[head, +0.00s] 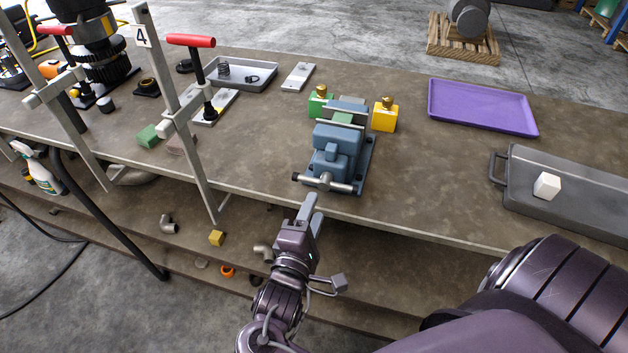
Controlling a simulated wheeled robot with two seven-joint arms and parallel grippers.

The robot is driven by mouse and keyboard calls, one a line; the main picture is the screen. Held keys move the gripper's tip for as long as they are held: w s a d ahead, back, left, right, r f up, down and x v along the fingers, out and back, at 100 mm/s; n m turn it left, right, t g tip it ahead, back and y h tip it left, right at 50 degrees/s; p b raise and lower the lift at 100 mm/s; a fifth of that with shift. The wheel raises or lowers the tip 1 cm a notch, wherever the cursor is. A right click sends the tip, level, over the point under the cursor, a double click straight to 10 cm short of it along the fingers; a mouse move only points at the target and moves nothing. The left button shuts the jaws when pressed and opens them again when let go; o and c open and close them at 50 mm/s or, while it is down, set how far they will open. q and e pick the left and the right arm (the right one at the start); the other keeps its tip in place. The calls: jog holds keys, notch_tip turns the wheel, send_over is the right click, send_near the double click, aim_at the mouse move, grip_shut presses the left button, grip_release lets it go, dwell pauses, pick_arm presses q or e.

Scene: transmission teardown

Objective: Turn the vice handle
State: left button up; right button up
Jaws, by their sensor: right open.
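The blue vice (338,150) stands on the bench near its front edge, with a small green piece at its jaws. Its handle (326,182) is a silver bar with dark ends, lying roughly level across the front of the vice. My right gripper (310,204) is open and empty, just in front of and slightly below the handle. Its fingers point up toward the bench edge, and a small gap seems to separate them from the bar. My left gripper is not in view.
A purple tray (482,106) and a dark grey case (585,197) with a white block lie to the right. Clamps with red handles (191,41) stand at left. A lower shelf holds loose fittings.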

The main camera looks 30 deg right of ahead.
aim_at(322, 191)
jog(key=x, duration=0.2)
jog(key=shift+w+d+r+p, duration=0.15)
jog(key=shift+d+r+p, duration=0.05)
jog(key=shift+d+p, duration=0.15)
jog(key=x, duration=0.3)
jog(key=shift+w+d+f+p, duration=0.15)
jog(key=shift+w+f+p, duration=0.1)
jog(key=shift+w+p, duration=0.05)
jog(key=shift+w+d, duration=0.1)
jog(key=shift+d, duration=0.05)
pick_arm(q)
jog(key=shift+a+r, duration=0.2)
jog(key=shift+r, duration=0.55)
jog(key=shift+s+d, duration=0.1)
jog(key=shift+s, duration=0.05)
pick_arm(e)
grip_shut()
